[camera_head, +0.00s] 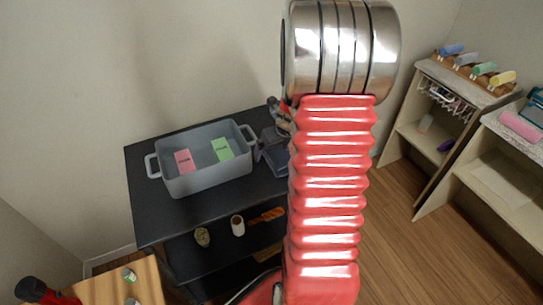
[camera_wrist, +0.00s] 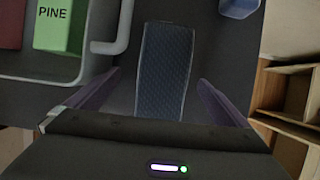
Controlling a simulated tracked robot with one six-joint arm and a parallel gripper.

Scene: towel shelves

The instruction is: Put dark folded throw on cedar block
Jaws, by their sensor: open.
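A dark blue folded throw (camera_wrist: 165,62) lies in the middle of the wrist view, lengthwise between the spread fingers of my gripper (camera_wrist: 160,77). The gripper is open, with a gap on each side of the throw; its height above it is hard to judge. In the head view the throw (camera_head: 275,159) is partly hidden by my red arm. The red block (camera_head: 185,161), which I take as the cedar block, lies in the left part of a grey bin (camera_head: 208,187). Its label is too small to read. It shows at the left edge of the wrist view (camera_wrist: 11,24).
A green block (camera_wrist: 60,25) marked PINE lies in the bin, right of the red one. The bin's right handle (camera_wrist: 122,28) is close to the throw. The bin stands on a dark shelf unit (camera_head: 140,200). A blue object (camera_wrist: 238,8) is at the wrist view's top right.

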